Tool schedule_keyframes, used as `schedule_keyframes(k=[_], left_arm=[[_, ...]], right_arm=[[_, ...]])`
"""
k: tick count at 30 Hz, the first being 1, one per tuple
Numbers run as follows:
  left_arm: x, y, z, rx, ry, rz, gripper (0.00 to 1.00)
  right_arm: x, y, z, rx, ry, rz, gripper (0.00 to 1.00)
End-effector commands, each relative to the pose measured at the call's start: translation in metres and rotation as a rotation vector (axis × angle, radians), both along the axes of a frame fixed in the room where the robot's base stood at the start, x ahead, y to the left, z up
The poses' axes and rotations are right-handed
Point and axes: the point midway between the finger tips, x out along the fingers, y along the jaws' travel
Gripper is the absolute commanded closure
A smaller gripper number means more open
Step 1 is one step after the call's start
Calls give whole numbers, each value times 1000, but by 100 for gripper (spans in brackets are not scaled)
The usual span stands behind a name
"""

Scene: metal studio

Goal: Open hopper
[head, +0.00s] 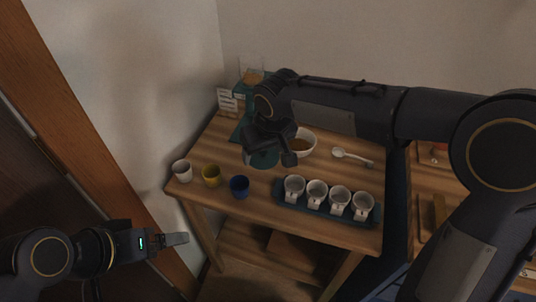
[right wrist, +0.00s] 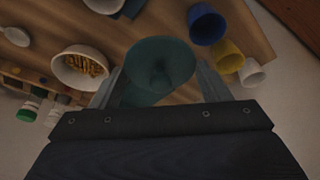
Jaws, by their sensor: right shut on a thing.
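A teal machine (head: 240,127) stands at the back left corner of the wooden table. On top is a clear hopper (head: 251,74) with brown contents; my right arm partly covers the machine. My right gripper (head: 273,150) is in front of it, pointing down. It is shut on a round teal piece (head: 263,160), which looks like a lid or dish; it also shows between the fingers in the right wrist view (right wrist: 160,62). My left gripper (head: 172,240) is left of the table, away from everything; its jaw gap is not clear.
White, yellow and blue cups (head: 239,187) line the table's left front. A white bowl (head: 303,141) is close right of my right gripper. A spoon (head: 352,156) lies farther right, and a dark tray (head: 322,213) holds several white cups. A wall stands behind.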

Motion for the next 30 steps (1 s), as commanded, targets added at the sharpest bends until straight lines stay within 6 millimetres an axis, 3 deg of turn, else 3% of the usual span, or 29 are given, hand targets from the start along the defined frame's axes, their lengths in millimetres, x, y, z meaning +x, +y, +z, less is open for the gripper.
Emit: schedule_keyframes(k=[3,10,18,25,30], left_arm=[[0,0,3,0,0,0,11],[0,0,1,0,0,0,11],[0,0,1,0,0,0,11],[0,0,-2,0,0,0,11],[0,0,-2,0,0,0,11]], right_arm=[[31,0,-15,-2,4,-4,57],[61,2,-54,-1,2,-1,57],[74,2,-69,0,1,-1,57],[77,2,-101,-1,2,0,57],[77,2,-103,0,-1,0,57]])
